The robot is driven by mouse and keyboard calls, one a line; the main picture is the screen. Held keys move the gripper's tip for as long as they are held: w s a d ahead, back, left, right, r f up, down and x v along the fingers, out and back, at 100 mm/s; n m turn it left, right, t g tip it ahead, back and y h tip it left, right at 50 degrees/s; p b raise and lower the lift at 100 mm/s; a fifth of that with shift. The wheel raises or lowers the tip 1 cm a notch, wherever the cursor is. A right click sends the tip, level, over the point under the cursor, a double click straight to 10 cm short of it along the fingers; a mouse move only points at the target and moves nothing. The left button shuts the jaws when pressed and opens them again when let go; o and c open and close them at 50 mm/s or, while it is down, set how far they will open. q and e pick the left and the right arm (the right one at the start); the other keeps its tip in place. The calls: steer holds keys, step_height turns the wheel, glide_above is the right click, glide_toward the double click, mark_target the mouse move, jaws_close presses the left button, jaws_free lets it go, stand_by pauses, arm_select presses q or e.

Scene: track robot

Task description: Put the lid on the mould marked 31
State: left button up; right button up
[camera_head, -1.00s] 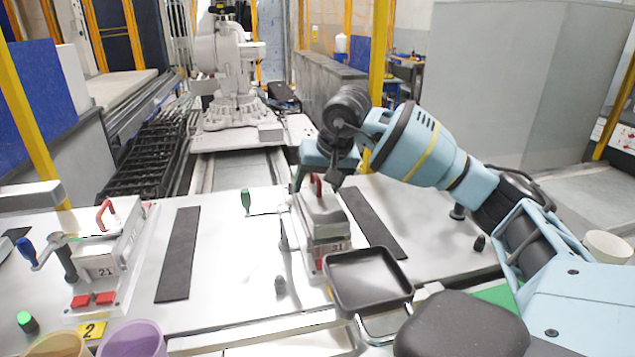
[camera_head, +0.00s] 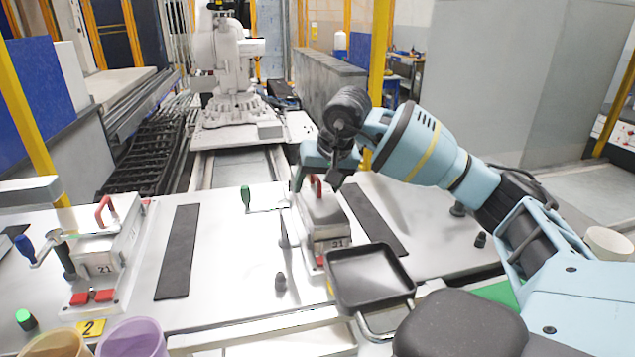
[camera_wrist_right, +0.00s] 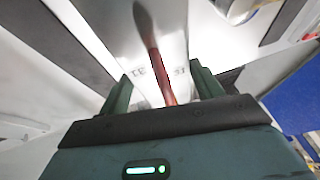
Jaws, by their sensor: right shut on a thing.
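The mould marked 31 (camera_head: 331,244) stands on the white table, right of centre in the head view. Its number is small there, but 31 reads in the right wrist view (camera_wrist_right: 180,70). A grey lid (camera_head: 322,208) with a red handle is directly over the mould, lined up with it. I cannot tell whether it is fully seated. My right gripper (camera_head: 316,183) is shut on the lid's red handle, which runs between its fingers in the right wrist view (camera_wrist_right: 162,88). My left gripper is not in view.
A second mould (camera_head: 103,268), seemingly marked 21, stands at the left with a red handle on top. A green-handled clamp (camera_head: 245,198) is just left of the lid. Dark strips (camera_head: 178,250) lie on the table. A black square tray (camera_head: 368,276) is in front of the mould.

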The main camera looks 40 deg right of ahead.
steer(key=shift+f, duration=0.15)
stand_by(0.5)
steer(key=o, duration=1.4)
steer(key=shift+o, duration=0.2)
steer(key=shift+f, duration=0.1)
steer(key=v, duration=0.8)
